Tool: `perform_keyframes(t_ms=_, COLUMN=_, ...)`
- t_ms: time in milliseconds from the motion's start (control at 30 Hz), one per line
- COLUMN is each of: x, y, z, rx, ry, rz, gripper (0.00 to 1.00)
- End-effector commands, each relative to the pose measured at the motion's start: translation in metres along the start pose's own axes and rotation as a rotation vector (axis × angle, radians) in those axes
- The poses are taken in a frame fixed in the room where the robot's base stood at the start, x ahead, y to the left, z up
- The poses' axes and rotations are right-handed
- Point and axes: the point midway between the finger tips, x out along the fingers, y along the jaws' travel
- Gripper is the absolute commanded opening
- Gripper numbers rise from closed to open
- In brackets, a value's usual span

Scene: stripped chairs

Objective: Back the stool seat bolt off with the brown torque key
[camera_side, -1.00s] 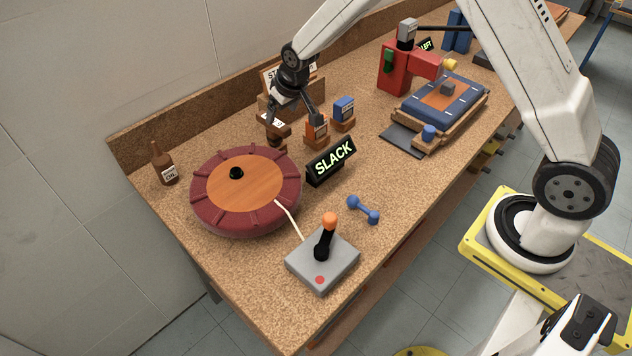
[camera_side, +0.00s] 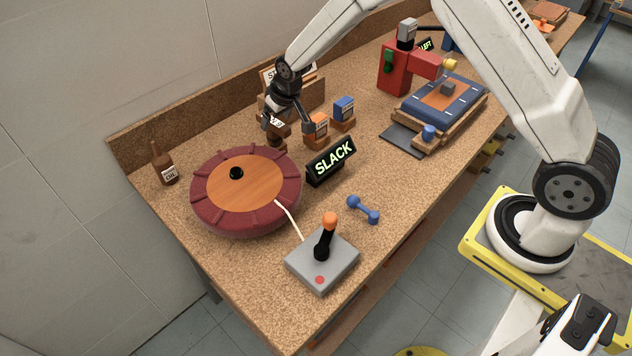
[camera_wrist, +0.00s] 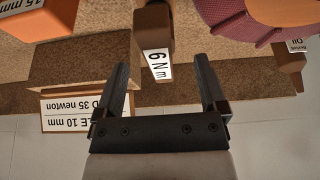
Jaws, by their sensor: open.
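The brown torque key (camera_side: 277,138), labelled "6 Nm" in the wrist view (camera_wrist: 154,30), stands in its holder near the back of the bench. My gripper (camera_side: 288,124) is open and empty close to it. In the wrist view my gripper (camera_wrist: 162,68) has its two fingers on either side of the key's labelled end; I cannot tell whether they touch it. The stool seat (camera_side: 208,205) lies at the left, with a maroon rim and a wooden centre. Its black bolt (camera_side: 236,173) stands off-centre on the wood.
Orange (camera_side: 317,130) and blue (camera_side: 344,112) keys stand right of the brown one. A lit SLACK sign (camera_side: 331,161) is in front. A brown oil bottle (camera_side: 164,165), a joystick box (camera_side: 322,262), a blue dumbbell-shaped piece (camera_side: 363,209) and a red machine (camera_side: 395,78) share the bench.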

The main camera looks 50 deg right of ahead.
Motion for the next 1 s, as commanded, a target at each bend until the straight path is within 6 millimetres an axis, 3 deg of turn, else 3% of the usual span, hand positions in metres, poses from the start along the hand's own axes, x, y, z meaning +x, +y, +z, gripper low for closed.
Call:
perform_keyframes(t_ms=600, x=0.046, y=0.001, z=0.000, rx=-0.001, ry=0.000, rz=-0.002, gripper=0.91)
perform_keyframes(t_ms=1000, x=0.052, y=0.001, z=0.000, rx=-0.001, ry=0.000, rz=-0.002, gripper=0.91)
